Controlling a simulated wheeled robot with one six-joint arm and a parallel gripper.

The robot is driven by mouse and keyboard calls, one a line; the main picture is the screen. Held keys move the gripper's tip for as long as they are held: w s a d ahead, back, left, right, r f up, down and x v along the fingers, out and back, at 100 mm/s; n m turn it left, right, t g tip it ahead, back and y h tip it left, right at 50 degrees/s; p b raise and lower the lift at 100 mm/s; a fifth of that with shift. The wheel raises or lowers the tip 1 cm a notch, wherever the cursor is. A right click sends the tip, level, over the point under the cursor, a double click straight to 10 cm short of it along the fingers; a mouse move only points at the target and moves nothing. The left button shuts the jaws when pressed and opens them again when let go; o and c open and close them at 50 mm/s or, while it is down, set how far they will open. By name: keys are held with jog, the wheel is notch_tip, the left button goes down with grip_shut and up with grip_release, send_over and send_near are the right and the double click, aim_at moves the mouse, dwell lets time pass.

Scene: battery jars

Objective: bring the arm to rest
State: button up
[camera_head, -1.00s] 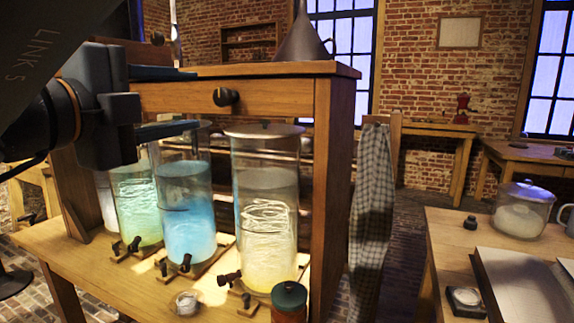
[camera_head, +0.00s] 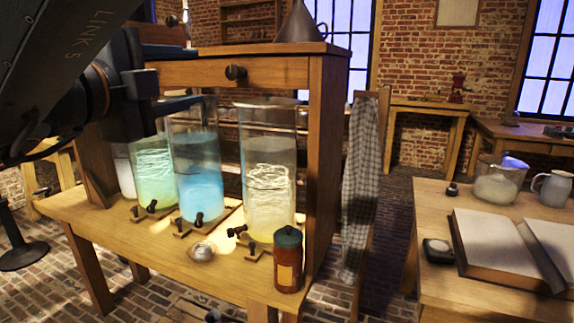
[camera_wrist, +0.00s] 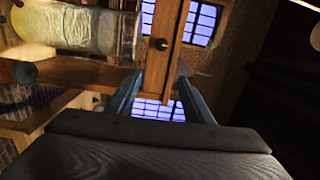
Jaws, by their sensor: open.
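My gripper (camera_head: 180,78) is at the upper left in the head view, open and empty. Its fingers point right, in front of the wooden shelf frame (camera_head: 275,73) and over the tops of the left jars. In the wrist view my gripper (camera_wrist: 158,80) shows two blue-grey fingers spread apart with nothing between them. The battery jars stand on the wooden bench: a yellow one (camera_head: 268,205), a blue one (camera_head: 200,190) and a green one (camera_head: 155,175), with a pale one (camera_head: 123,165) partly hidden behind. Whether a finger touches the frame, I cannot tell.
A brown lidded jar (camera_head: 288,262) and a small glass dish (camera_head: 202,251) are at the bench (camera_head: 130,235) front. A grey checked cloth (camera_head: 360,170) hangs right of the frame. A funnel (camera_head: 302,22) stands on top. The right table holds an open book (camera_head: 505,245).

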jog(key=w+f+n+y, duration=0.2)
jog(key=w+n+y, duration=0.25)
jog(key=w, duration=0.45)
jog(key=w+d+f+n+g+y+p, duration=0.1)
jog(key=w+d+f+n+g+y, duration=0.15)
jog(key=f+n, duration=0.3)
jog(key=w+d+f+n+g+y+p, duration=0.1)
jog(key=w+d+f+n+y, duration=0.1)
jog(key=w+d+f+n, duration=0.3)
jog(key=s+d+f+n+g+h+p, duration=0.1)
jog(key=s+d+f+n+g, duration=0.1)
jog(key=s+d+f+g, duration=0.5)
jog(key=s+d+f+n+g+p, duration=0.15)
jog(key=s+d+f, duration=0.35)
jog(key=d+f, duration=0.6)
jog(key=s+d+f+n+g+h, duration=0.1)
jog(key=s+d+f+g, duration=0.1)
jog(key=s+d, duration=0.3)
jog(key=s+d+f+n+g+h, duration=0.1)
jog(key=s+d+f+g, duration=0.2)
jog(key=s, duration=0.7)
jog(key=shift+d+f, duration=0.95)
jog(key=shift+d, duration=0.05)
jog(key=shift+a+n, duration=0.1)
jog(key=shift+n, duration=0.25)
